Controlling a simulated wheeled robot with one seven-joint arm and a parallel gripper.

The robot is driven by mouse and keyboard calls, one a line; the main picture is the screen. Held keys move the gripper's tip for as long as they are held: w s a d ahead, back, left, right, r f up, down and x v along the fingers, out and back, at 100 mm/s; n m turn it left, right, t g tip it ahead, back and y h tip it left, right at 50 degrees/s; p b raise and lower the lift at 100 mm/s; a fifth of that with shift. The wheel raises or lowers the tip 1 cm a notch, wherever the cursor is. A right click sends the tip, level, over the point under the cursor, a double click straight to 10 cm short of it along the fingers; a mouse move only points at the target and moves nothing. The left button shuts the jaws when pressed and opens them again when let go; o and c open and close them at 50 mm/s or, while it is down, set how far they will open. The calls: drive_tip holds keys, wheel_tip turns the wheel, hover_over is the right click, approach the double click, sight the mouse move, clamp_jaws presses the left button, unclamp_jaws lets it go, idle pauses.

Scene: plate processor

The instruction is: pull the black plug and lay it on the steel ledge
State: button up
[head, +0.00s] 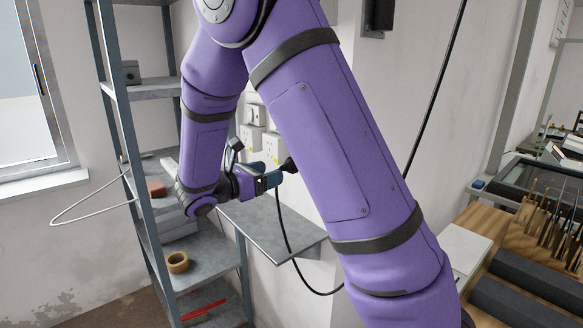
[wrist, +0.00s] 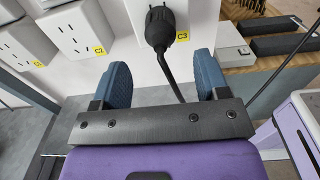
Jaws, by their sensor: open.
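The black plug (wrist: 160,28) sits in the white socket marked C3 (wrist: 143,17) on the wall, with its thick black cable (wrist: 174,80) hanging down. In the head view the plug (head: 289,165) shows just beyond the fingertips, partly hidden by my arm. My gripper (head: 272,174) is open and empty in front of it. In the wrist view its blue fingers (wrist: 163,70) are spread on either side of the cable below the plug, touching neither. The steel ledge (head: 275,230) is bare, fixed to the wall below my gripper.
More white sockets (wrist: 82,28) with yellow labels are to the left. A grey shelf rack (head: 125,130) holds a tape roll (head: 177,262) and a red block (head: 156,189). A wooden bench (head: 520,240) with tools stands at the right. The cable (head: 288,240) hangs past the ledge.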

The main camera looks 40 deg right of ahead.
sight(287, 167)
drive_tip(key=shift+w+d, duration=0.15)
drive_tip(key=shift+d, duration=4.15)
drive_tip(key=shift+c, duration=0.2)
drive_tip(key=c, duration=1.2)
drive_tip(key=shift+o, duration=0.2)
drive_tip(key=a, duration=0.6)
